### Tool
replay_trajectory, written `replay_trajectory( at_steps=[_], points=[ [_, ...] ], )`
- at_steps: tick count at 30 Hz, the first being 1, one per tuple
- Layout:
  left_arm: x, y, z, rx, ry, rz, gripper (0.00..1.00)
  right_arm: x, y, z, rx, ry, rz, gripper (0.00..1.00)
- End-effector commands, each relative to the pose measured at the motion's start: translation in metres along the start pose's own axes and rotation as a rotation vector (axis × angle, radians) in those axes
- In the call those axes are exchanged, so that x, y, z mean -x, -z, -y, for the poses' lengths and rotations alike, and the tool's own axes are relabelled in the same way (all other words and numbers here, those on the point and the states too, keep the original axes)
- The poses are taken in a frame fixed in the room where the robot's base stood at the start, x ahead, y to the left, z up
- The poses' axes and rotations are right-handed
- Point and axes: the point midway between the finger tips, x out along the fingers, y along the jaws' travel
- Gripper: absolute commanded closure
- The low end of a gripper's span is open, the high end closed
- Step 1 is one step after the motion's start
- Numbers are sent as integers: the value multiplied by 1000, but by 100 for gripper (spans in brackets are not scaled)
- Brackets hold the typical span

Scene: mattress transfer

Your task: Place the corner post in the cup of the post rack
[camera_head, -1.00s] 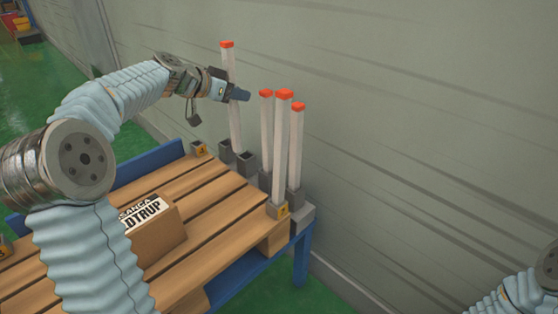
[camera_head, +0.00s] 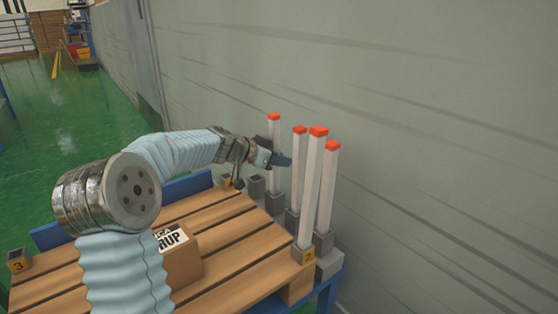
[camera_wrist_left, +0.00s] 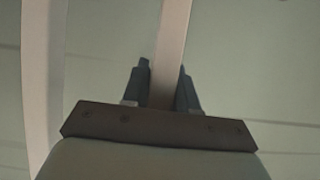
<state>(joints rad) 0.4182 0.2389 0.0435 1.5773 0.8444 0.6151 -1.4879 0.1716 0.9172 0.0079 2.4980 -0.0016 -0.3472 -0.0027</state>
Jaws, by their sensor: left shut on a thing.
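The corner post (camera_head: 273,180), white with a red top, stands about upright in my left gripper (camera_head: 280,159). My left gripper is shut on it partway up; in the left wrist view the post (camera_wrist_left: 171,45) runs between the two dark fingers (camera_wrist_left: 164,88). Its lower end is at the grey cup (camera_head: 276,204) of the post rack; I cannot tell whether it is inside the cup or just above it. Another cup (camera_head: 257,186) to the left looks empty. My right gripper is not in view.
Several other red-topped posts (camera_head: 299,170) stand close to the right of the held one. A wooden pallet (camera_head: 240,235) with a cardboard box (camera_head: 184,262) lies in front. The grey wall (camera_head: 430,150) rises close behind the rack.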

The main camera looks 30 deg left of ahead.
Motion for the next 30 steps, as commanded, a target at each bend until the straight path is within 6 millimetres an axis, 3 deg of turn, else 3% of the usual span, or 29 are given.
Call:
replay_trajectory(
  at_steps=[6, 7, 12, 23, 30],
  points=[
    [-2, -3, 0, -1, 0, -1, 100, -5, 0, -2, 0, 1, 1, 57],
    [-2, -3, 0, 0, 0, 0, 71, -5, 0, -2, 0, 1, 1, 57],
    [-1, -2, 0, 0, 0, 0, 47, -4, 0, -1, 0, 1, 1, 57],
    [2, 4, 0, 0, -1, 0, 47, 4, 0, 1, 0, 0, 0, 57],
    [50, 1, 1, -1, 4, -2, 47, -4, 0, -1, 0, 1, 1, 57]
  ],
)
